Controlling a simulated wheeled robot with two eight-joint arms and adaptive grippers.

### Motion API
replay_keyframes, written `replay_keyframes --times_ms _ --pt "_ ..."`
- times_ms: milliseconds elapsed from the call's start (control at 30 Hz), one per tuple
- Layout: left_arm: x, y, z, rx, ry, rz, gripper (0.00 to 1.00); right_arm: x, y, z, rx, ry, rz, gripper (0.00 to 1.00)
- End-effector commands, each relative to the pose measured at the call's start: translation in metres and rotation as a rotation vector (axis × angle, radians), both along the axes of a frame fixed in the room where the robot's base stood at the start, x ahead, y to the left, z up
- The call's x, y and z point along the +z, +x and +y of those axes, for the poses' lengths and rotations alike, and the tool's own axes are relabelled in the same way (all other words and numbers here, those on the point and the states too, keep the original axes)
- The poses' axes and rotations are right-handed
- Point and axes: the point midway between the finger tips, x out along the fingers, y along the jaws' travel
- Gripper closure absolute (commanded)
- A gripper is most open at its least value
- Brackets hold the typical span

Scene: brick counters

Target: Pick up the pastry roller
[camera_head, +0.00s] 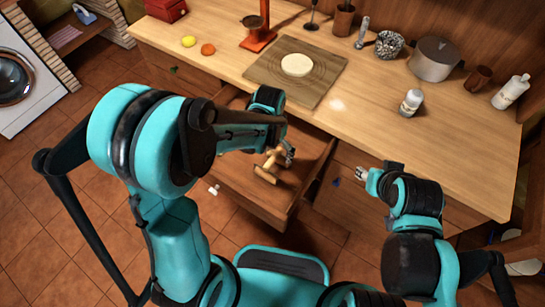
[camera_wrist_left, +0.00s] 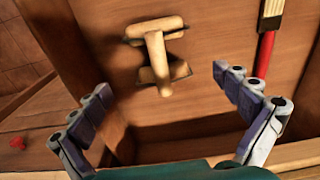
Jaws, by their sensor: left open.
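The pastry roller (camera_head: 266,168) is a small light-wood tool with a short roller at each end of its handle. It lies inside an open wooden drawer (camera_head: 240,196) below the counter. In the left wrist view the roller (camera_wrist_left: 155,52) lies beyond the fingertips, roughly centred between them. My left gripper (camera_head: 287,152) is over the drawer beside the roller, partly hidden by its own arm. In the left wrist view its fingers (camera_wrist_left: 160,84) are spread wide with nothing between them. My right gripper (camera_head: 362,174) is right of the drawer, in front of the counter, too small to judge its jaws.
A red-handled tool (camera_wrist_left: 267,45) lies right of the roller in the drawer. The drawer walls border the reach. On the counter are a board with dough (camera_head: 297,65), a red stand (camera_head: 258,38), a pot (camera_head: 435,58) and a white bottle (camera_head: 411,102).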

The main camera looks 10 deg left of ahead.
Motion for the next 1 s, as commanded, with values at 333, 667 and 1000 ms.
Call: replay_keyframes --times_ms 333,667,1000 --pt "-0.039 0.002 -0.005 -0.023 0.007 0.035 0.00 -0.009 0.000 0.000 0.000 0.000 0.000 0.60" --pt "-0.081 0.006 -0.001 -0.021 0.006 0.034 0.00 -0.034 0.000 0.000 0.000 0.000 0.000 0.60" --pt "-0.090 0.005 -0.001 -0.022 0.006 0.033 0.03 -0.037 0.000 0.000 0.000 0.000 0.000 0.60"
